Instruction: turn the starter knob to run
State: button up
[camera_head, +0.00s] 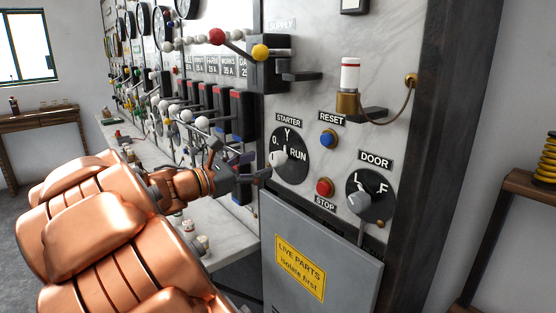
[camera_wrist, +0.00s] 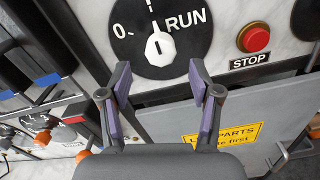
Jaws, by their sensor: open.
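The starter dial (camera_head: 291,168) is a black disc on the marble panel, marked 0, Y and RUN. Its pale knob (camera_wrist: 160,48) shows in the wrist view with its pointer up, toward the tick at the top edge and away from RUN. The letter at that tick is cut off. My gripper (camera_wrist: 160,82) is open and empty, its two fingers just below the dial in that view, with the knob above the gap between them. In the head view my gripper (camera_head: 248,168) is at the dial's lower left and hides part of it.
A red STOP button (camera_head: 324,187), a blue RESET button (camera_head: 328,138) and a DOOR dial (camera_head: 371,193) sit to the right. A grey door (camera_head: 320,260) with a yellow sign stands below. Switch levers and a lamp are above; a crowded switchboard is left.

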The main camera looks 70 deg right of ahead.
aim_at(273, 161)
jog(key=shift+p+x, duration=0.55)
jog(key=shift+x, duration=2.9)
jog(key=shift+a, duration=0.1)
jog(key=shift+f, duration=0.1)
jog(key=c, duration=1.1)
